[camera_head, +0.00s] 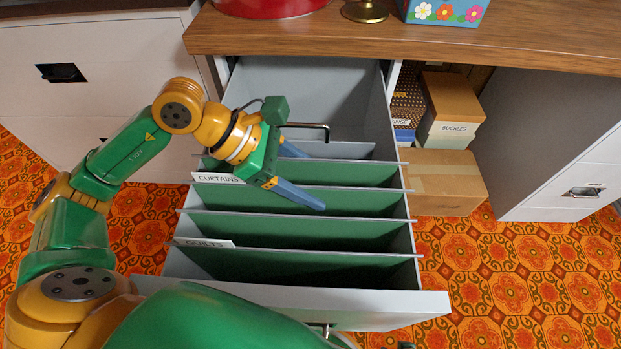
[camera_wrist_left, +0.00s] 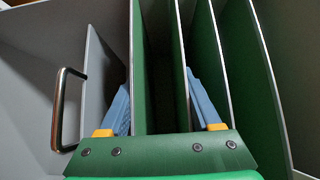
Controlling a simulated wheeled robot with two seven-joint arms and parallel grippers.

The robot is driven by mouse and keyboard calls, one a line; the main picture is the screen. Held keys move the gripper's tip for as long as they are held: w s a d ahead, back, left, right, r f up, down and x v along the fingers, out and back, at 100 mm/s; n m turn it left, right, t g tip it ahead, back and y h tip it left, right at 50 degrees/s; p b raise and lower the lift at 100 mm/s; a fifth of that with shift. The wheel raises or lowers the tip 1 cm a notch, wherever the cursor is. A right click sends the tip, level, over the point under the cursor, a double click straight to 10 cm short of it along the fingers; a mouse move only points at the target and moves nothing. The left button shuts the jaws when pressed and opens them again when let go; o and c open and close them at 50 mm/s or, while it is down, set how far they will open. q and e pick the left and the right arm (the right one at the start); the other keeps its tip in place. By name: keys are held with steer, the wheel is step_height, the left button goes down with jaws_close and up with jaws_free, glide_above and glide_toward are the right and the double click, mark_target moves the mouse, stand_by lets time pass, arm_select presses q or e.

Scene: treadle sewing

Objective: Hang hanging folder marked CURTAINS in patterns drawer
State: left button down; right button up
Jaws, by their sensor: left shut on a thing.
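The pulled-out grey drawer (camera_head: 370,308) holds green hanging folders. The folder marked CURTAINS (camera_head: 218,178) is the rear one, its white label at the left end of its front bar. In front of it hangs the folder marked QUILTS (camera_head: 204,243). My left gripper (camera_head: 300,178) is over the CURTAINS folder, one blue finger behind its rear bar and one in front of its front bar. In the left wrist view, the gripper (camera_wrist_left: 162,108) straddles that folder's two bars (camera_wrist_left: 155,70), shut on it. The bar ends reach across both drawer sides; exact contact is unclear. My right gripper is out of view.
A grey plate (camera_head: 335,148) stands behind the folders, with a metal loop handle (camera_head: 307,127) and empty drawer space behind it. The wooden top (camera_head: 400,40) overhangs the drawer's back. Boxes (camera_head: 440,180) stand right of the drawer, and cabinets (camera_head: 95,75) flank both sides.

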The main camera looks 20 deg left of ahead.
mark_target(280, 167)
arm_select(q)
steer(key=shift+f, duration=0.3)
jaws_free()
steer(key=v, duration=0.6)
steer(key=shift+s+a+r, duration=0.15)
steer(key=shift+a+r, duration=0.2)
steer(key=shift+r, duration=0.05)
